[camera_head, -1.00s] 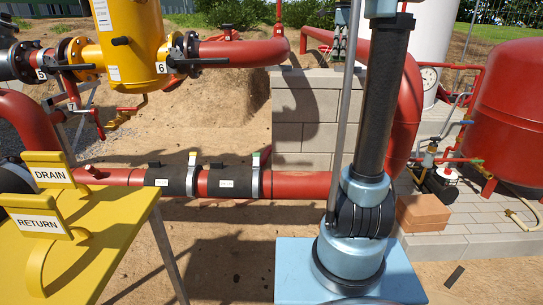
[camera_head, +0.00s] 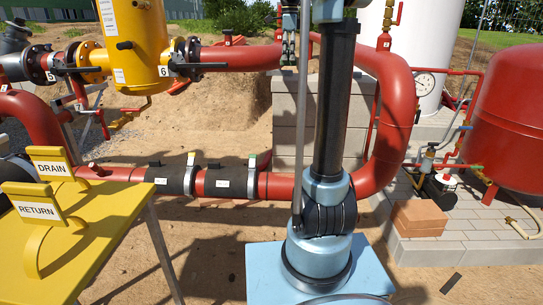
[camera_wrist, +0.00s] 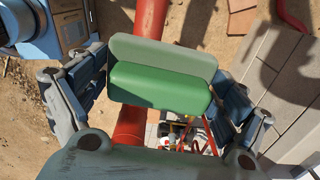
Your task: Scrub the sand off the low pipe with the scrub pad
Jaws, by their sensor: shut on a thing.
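The scrub pad (camera_wrist: 160,88) is a green block with a paler green layer along one side. My gripper (camera_wrist: 158,93) is shut on it, with a finger at each end in the wrist view. The low pipe (camera_head: 275,187) is red and runs level just above the ground in the head view, with black sleeves on part of it. In the wrist view a red pipe (camera_wrist: 151,18) passes behind the pad, which hides part of it. The pad appears apart from it. I cannot make out sand on the low pipe. My arm covers part of the head view.
A block wall (camera_head: 290,130) rises behind the low pipe. Bricks (camera_head: 418,217) and a red tank (camera_head: 505,125) stand on paving at the right. Bare sandy ground lies between.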

